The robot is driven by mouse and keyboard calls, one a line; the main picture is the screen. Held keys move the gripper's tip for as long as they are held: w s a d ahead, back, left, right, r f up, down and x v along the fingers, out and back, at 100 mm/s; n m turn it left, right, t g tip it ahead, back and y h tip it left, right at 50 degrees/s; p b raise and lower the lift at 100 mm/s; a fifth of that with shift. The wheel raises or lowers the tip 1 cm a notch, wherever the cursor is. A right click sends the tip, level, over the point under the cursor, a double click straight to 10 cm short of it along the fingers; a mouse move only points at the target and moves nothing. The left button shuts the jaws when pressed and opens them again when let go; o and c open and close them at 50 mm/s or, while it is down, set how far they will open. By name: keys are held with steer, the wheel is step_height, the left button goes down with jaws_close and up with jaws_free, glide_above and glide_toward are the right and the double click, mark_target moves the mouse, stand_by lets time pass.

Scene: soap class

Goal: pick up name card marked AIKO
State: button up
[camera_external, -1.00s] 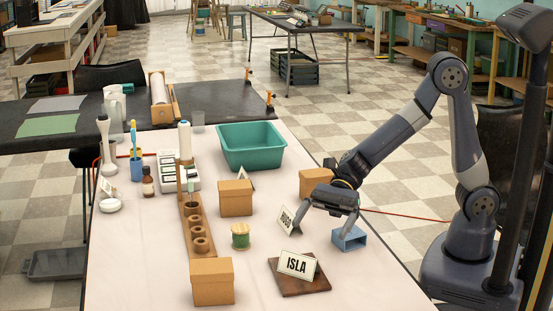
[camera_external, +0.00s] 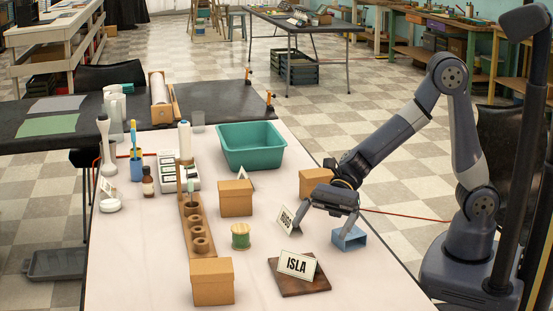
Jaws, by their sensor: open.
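A white tent-shaped name card (camera_external: 289,220) stands on the pale table, tilted to the view. Its lettering is small and slanted, and I cannot read it surely. My gripper (camera_external: 326,220) is open and low over the table, with one finger close beside this card and the other by a blue open-ended block (camera_external: 348,239). I cannot tell whether a finger touches the card. A second card reading ISLA (camera_external: 297,264) stands on a dark brown board (camera_external: 305,287). Two more cards, one behind a box (camera_external: 245,178) and one at the left (camera_external: 108,187), are not readable.
Cardboard boxes stand left of the gripper (camera_external: 235,200), behind it (camera_external: 313,183) and at the front (camera_external: 212,284). A green spool (camera_external: 240,237) and a wooden rack (camera_external: 187,220) stand further left. A teal bin (camera_external: 251,150) is at the back. Bare table lies between spool and cards.

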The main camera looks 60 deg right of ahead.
stand_by(0.6)
step_height(320, 180, up, 11)
steer(key=n+t+h+p, duration=0.3)
steer(key=n+h+p, duration=0.95)
steer(key=n, duration=1.55)
glide_above(245, 175)
steer(key=s+d+p, duration=0.2)
steer(key=d, duration=0.3)
steer(key=f+y, duration=0.2)
steer(key=x, duration=0.5)
steer(key=s+x, duration=0.1)
steer(key=x, duration=0.2)
steer(key=shift+w+a+f, duration=0.1)
steer(key=shift+a+f, duration=0.05)
steer(key=shift+f, duration=0.15)
steer(key=shift+p+x, duration=0.75)
steer(key=shift+x, duration=2.2)
steer(key=shift+y, duration=0.25)
steer(key=shift+c, duration=0.6)
